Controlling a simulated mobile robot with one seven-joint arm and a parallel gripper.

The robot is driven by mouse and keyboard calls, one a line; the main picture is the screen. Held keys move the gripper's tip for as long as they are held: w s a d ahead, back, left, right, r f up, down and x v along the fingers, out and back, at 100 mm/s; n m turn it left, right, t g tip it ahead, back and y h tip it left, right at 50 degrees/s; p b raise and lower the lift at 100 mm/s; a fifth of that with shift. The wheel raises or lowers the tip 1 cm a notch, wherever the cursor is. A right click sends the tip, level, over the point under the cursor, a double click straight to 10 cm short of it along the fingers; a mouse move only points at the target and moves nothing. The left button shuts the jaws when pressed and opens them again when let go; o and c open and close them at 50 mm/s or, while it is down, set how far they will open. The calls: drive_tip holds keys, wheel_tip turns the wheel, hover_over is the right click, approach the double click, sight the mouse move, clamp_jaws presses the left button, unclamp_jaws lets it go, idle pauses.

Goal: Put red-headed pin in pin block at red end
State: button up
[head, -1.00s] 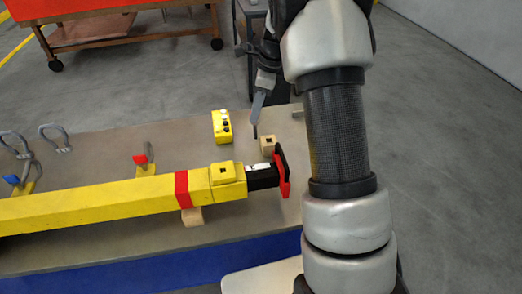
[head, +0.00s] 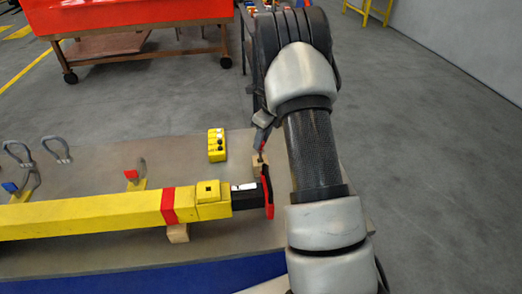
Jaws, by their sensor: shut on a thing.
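My gripper (head: 263,128) is seen from behind and above, pointing down over a small wooden block (head: 255,168) beside the red end plate (head: 267,192) of the long yellow beam (head: 95,217). It is shut on a thin dark pin (head: 260,150), whose lower end is at or just above the top of the block. The pin's head is largely hidden by the fingers, so its colour is unclear. I cannot tell whether the tip is in the block's hole. A red piece (head: 130,175) sits on a yellow bracket behind the beam.
A yellow control box (head: 216,145) stands left of the wooden block. Metal shackles (head: 55,146) and a blue piece (head: 10,187) are at the left. My arm covers the table's right part. A red-topped wheeled bench (head: 130,20) stands behind.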

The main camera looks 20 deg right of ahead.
sight(260, 153)
drive_tip(key=shift+f, duration=1.85)
drive_tip(key=shift+f, duration=0.25)
drive_tip(key=o, duration=1.1)
drive_tip(key=shift+r, duration=0.1)
